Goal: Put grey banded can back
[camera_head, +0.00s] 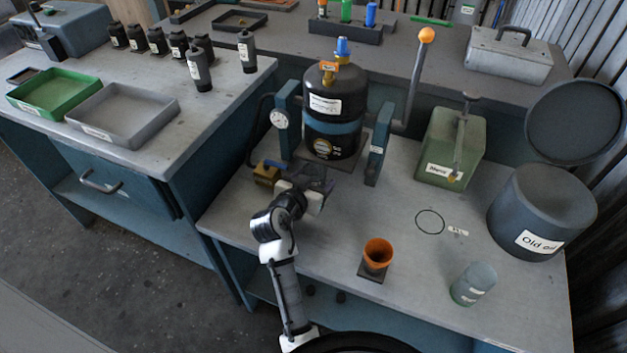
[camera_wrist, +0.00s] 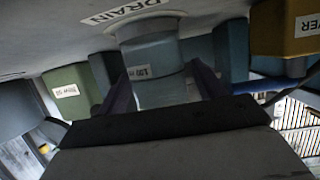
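My gripper (camera_head: 315,180) is low over the front bench, before the black tank. In the wrist view, which appears upside down, its two dark fingers (camera_wrist: 163,92) stand on either side of a grey-teal can (camera_wrist: 155,72) with a white label and a paler band. The fingers appear to touch its sides. I cannot tell whether the can rests on the bench or hangs just above it. In the head view the gripper mostly hides it. A drawn ring (camera_head: 430,221) with a small label is empty on the bench. Another grey can (camera_head: 474,281) with a green lower band stands front right.
The black tank (camera_head: 332,108) stands between blue posts. A brass block (camera_head: 267,173) is left of my gripper. An orange cup (camera_head: 377,252), green box (camera_head: 448,150) and dark drum (camera_head: 540,207) stand to the right. A DRAIN label (camera_wrist: 125,10) is beside the held can.

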